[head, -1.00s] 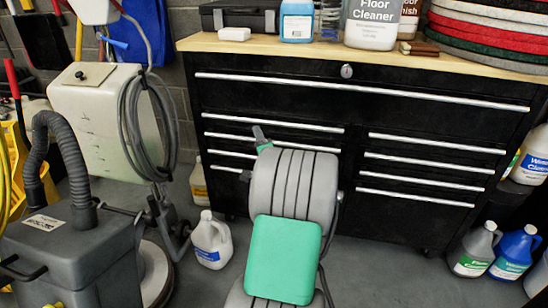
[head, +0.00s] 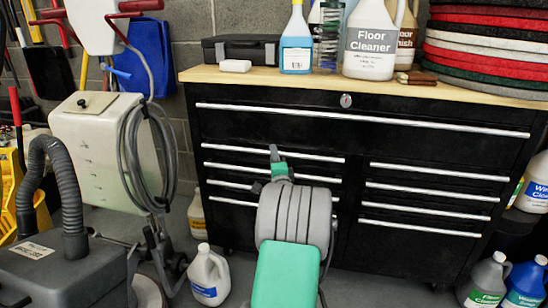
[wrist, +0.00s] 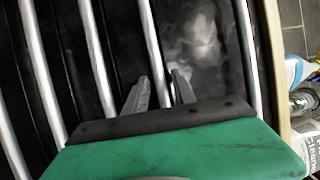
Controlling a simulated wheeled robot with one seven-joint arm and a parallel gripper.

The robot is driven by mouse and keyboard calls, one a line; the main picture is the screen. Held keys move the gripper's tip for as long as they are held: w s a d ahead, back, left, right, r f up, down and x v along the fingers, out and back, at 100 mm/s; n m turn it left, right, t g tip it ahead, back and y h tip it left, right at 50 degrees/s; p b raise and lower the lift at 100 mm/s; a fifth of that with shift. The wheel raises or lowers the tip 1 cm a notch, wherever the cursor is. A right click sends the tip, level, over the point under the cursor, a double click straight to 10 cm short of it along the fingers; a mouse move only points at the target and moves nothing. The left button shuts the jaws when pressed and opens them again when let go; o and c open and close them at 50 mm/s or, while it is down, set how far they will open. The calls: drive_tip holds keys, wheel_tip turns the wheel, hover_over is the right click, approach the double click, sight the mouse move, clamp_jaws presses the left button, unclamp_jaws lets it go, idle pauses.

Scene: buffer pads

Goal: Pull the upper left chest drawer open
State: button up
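The black chest (head: 420,150) has a full-width top drawer and two columns of drawers below it, all shut. The upper left drawer handle (head: 235,148) is a thin silver bar. In the wrist view the picture is turned, and this handle (wrist: 149,40) runs top to bottom. My gripper (head: 274,152) is at this handle, near its middle. In the wrist view my gripper (wrist: 160,88) is open, its two fingers apart with the handle between them in the picture. I cannot tell whether they touch it. My arm hides parts of the lower left drawers.
The wooden top (head: 440,88) holds a black case (head: 240,48), a floor cleaner jug (head: 372,45) and stacked pads (head: 490,50). A white tank (head: 97,140) with a hose stands left. A white jug (head: 208,278) is on the floor left of my arm.

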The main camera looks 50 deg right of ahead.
clamp_jaws()
idle(1.2)
